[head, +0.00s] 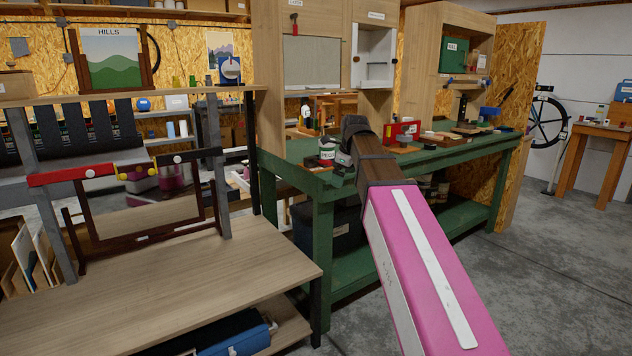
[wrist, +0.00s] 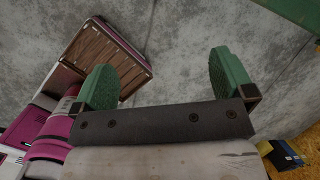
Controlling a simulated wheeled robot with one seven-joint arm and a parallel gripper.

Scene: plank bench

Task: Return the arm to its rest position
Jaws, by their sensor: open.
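My pink arm reaches from the lower right of the head view toward the green bench. Its dark wrist end is near the bench's front edge, and the fingertips are not clear there. In the wrist view my gripper (wrist: 165,85) shows two green finger pads set wide apart. It is open, with nothing between the pads but grey concrete floor (wrist: 175,50) beyond. Parts of my own pink and white body show at the left of the wrist view.
A plank table (head: 190,270) with a dark wooden frame stands at the left. Bare concrete floor (head: 560,270) lies open at the right.

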